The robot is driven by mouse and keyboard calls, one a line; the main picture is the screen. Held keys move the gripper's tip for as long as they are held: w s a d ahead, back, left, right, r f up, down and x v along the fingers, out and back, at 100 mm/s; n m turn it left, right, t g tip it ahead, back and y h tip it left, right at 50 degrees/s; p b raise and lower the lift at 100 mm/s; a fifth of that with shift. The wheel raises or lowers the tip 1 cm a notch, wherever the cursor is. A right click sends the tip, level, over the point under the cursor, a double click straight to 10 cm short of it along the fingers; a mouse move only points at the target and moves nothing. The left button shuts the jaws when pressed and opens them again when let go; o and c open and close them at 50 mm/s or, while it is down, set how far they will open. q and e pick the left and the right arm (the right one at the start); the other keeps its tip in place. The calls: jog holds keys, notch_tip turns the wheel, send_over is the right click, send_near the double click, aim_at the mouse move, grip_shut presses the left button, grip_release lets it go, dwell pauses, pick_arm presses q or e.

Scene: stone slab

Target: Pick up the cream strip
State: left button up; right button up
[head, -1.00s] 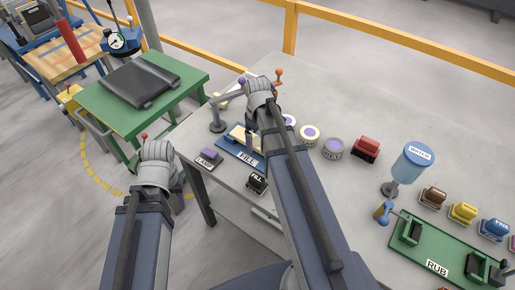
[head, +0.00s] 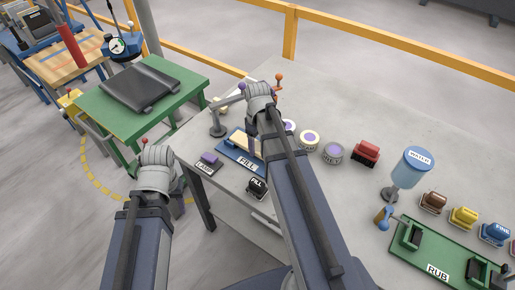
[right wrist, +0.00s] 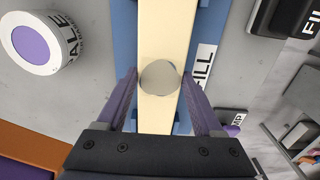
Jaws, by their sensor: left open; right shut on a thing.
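The cream strip (right wrist: 165,30) runs lengthwise up the right wrist view, over the blue FILL holder (right wrist: 208,25). A round grey spot shows on it between my fingers. My right gripper (right wrist: 160,78) is shut on the strip, with a purple finger at each side. In the head view the strip (head: 238,138) shows partly beside my right gripper (head: 262,105), whose wrist hides the rest; the blue holder (head: 232,152) lies below it. I cannot tell whether the strip is clear of the holder. My left gripper (head: 172,185) is open, off the table's left edge, its fingers mostly hidden.
A lamp switch (head: 208,160) and a black FILL block (head: 257,187) stand close by. The table's far middle is clear.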

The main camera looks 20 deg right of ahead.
aim_at(257, 146)
grip_shut()
jog(key=shift+r, duration=0.1)
notch_tip(257, 146, up, 10)
jog(key=p, duration=1)
